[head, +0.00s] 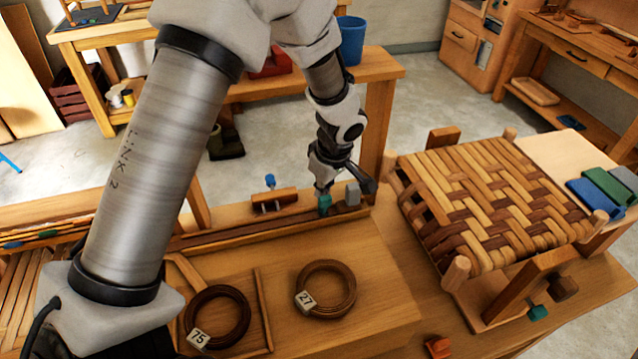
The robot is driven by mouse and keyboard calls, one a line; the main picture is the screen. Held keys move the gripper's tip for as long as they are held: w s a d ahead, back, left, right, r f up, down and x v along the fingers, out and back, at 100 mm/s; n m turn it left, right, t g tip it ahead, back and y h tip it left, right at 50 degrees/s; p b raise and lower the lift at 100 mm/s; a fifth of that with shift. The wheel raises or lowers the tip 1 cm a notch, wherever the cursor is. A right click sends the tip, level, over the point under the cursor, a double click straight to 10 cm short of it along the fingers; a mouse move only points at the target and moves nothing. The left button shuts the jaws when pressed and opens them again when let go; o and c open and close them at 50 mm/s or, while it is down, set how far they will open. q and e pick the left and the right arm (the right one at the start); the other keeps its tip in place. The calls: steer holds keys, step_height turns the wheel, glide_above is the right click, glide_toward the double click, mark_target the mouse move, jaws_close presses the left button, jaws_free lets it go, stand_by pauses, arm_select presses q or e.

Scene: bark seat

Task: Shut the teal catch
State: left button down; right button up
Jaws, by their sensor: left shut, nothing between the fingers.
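A small teal catch (324,204) stands on the long wooden rail near the middle of the bench. My left gripper (322,186) points down directly above it, with its fingers shut and empty. The fingertips are at the top of the teal piece; I cannot tell whether they touch it. The gripper partly hides the catch, so I cannot make out its position clearly. Another teal-green piece (537,312) is low on the front of the woven bark seat (490,200), at right. My right gripper is not in view.
A grey block (352,194) sits on the rail just right of the catch. A wooden clamp with a blue knob (270,182) is behind at left. Coiled bark rings tagged 75 (216,312) and 27 (330,287) lie in front. The bench top between ring and seat is clear.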

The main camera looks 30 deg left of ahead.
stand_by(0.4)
arm_select(q)
step_height(320, 180, up, 8)
steer(key=a+p, duration=0.1)
steer(key=p, duration=0.4)
steer(key=shift+w, duration=0.4)
